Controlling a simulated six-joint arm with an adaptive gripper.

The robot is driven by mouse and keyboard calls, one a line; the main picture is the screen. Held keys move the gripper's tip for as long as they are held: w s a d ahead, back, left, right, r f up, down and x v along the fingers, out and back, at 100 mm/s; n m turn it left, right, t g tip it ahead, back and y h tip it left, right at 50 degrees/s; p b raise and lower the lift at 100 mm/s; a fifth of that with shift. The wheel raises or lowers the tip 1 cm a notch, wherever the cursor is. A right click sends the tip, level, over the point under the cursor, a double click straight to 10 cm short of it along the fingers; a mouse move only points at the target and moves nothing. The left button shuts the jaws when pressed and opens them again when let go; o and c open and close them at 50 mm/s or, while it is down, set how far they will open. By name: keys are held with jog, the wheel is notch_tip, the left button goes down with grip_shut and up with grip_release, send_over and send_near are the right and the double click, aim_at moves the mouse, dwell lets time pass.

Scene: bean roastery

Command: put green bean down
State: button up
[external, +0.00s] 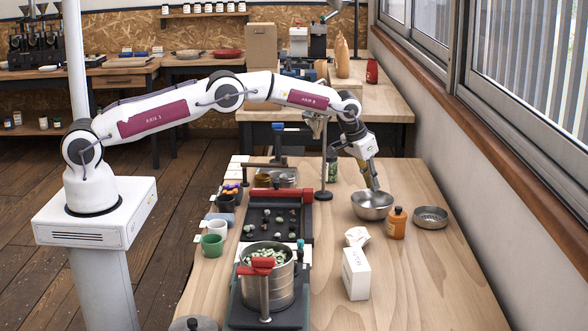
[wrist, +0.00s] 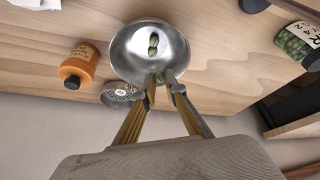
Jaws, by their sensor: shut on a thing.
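My gripper (external: 374,186) points down over the steel bowl (external: 371,208), its tips close to the bowl's rim in the external view. The bowl (wrist: 125,45) fills the upper middle of the wrist view. A green bean shape (wrist: 153,43) shows inside the bowl; part of it may be a reflection. The held bean is too small to make out in the external view.
An orange bottle (external: 396,224) and a perforated steel dish (external: 430,215) stand close to the bowl. A white box (external: 356,273) and crumpled paper (external: 357,237) lie nearer. A pot of green beans (external: 281,285) and a dark tray (external: 263,237) stand left. The right front table is clear.

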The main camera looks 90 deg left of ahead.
jog(key=shift+f, duration=2.65)
jog(key=shift+f, duration=0.35)
jog(key=o, duration=0.6)
jog(key=shift+r, duration=0.1)
jog(key=shift+r, duration=0.35)
jog(key=shift+v, duration=5.95)
jog(key=shift+d, duration=0.1)
